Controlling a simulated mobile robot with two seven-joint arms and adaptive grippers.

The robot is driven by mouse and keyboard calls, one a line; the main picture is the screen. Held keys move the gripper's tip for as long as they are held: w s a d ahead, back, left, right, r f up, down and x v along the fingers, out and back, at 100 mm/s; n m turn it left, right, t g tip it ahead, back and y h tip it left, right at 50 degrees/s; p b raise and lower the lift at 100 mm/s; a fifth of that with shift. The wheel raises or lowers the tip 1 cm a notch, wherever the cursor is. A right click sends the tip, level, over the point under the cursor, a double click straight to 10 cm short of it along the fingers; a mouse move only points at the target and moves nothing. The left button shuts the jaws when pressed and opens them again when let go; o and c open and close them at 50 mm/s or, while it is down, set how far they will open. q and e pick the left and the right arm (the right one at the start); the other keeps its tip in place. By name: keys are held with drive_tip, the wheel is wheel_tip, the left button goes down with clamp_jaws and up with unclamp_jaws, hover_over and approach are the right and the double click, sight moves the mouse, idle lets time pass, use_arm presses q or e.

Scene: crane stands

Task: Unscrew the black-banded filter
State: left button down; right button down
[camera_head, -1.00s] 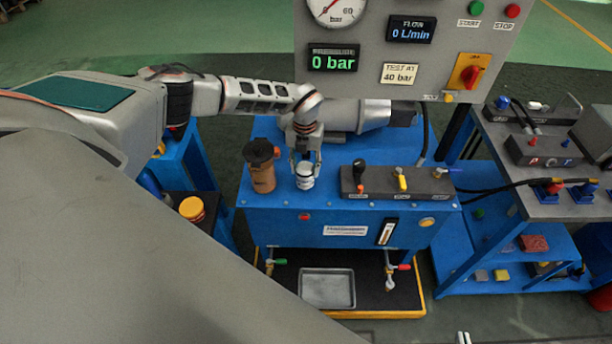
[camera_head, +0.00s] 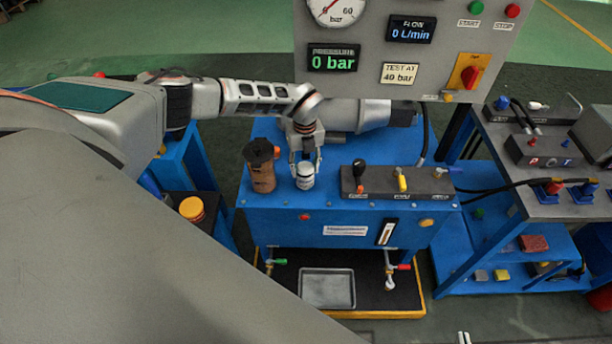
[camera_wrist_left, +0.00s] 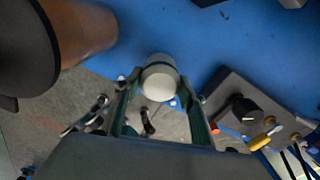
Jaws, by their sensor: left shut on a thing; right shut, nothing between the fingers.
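The filter (camera_head: 305,182) is a white cylinder with a dark band. It stands upright on the blue bench, right of a brown cylinder with a black top. My left gripper (camera_head: 305,168) points down from above and is shut on the filter. In the left wrist view the filter's pale round end (camera_wrist_left: 160,82) shows between the two fingers of my left gripper (camera_wrist_left: 160,92). The band is hidden there. Only the small pale tips of my right gripper (camera_head: 463,338) show at the bottom edge of the head view. It is shut and apart from everything.
The brown cylinder (camera_head: 261,172) stands close left of the filter. A lever block (camera_head: 380,184) is close on its right. The gauge panel (camera_head: 445,55) rises behind and reads 0 bar. A metal tray (camera_head: 327,288) lies below. A yellow-capped jar (camera_head: 192,208) stands left.

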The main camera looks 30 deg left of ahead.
use_arm(q)
drive_tip(key=n, duration=0.4)
drive_tip(key=shift+n, duration=0.6)
drive_tip(key=shift+n, duration=2.6)
drive_tip(key=shift+n, duration=0.3)
drive_tip(key=n, duration=0.4)
drive_tip(key=shift+r+n, duration=0.1)
drive_tip(key=shift+n, duration=0.2)
